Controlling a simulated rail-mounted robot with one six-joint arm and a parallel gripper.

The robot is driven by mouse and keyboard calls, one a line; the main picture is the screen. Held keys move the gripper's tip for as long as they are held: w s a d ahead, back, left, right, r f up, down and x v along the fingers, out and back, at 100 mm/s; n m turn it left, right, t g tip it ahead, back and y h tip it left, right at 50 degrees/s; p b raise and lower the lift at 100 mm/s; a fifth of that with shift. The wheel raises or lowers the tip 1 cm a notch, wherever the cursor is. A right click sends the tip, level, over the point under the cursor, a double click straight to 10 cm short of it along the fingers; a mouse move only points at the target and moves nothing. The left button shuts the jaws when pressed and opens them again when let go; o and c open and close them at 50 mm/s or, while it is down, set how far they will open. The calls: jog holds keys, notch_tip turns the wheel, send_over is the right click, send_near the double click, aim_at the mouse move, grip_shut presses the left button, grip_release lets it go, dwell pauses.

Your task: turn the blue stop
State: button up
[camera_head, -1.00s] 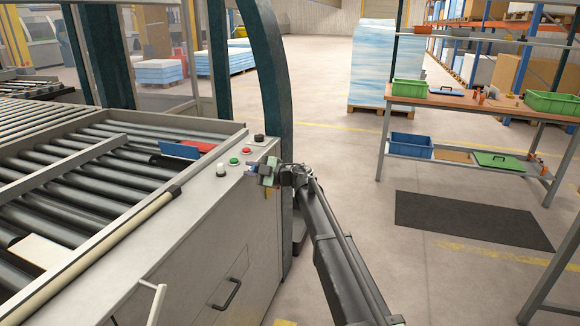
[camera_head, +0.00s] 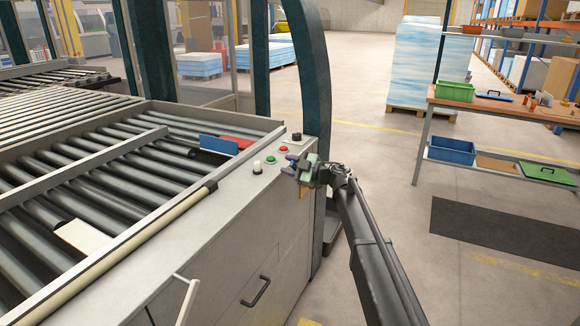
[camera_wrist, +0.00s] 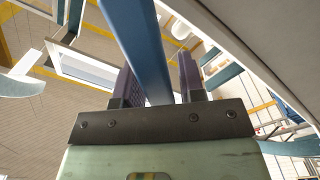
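The blue stop (camera_head: 219,145) looks like a blue upright plate on the roller table, against a red plate (camera_head: 237,141). My gripper (camera_head: 292,165) is beside the control ledge at the table's right edge, to the right of the blue plate and apart from it. In the wrist view my gripper (camera_wrist: 158,80) has its two purplish fingers spread apart. A long blue bar (camera_wrist: 139,40) shows between them; I cannot tell whether it lies between the fingers or far behind. The blue plate cannot be made out for certain there.
The ledge carries a black knob (camera_head: 296,137), a red button (camera_head: 283,148), a green button (camera_head: 274,158) and a white-topped button (camera_head: 257,167). A pale flat piece (camera_head: 84,238) lies on the rollers (camera_head: 60,190). A dark arch (camera_head: 322,120) stands behind my gripper.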

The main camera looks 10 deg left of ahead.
jog(key=shift+o, duration=0.6)
jog(key=v, duration=1)
jog(key=shift+d, duration=0.35)
jog(key=shift+s, duration=0.15)
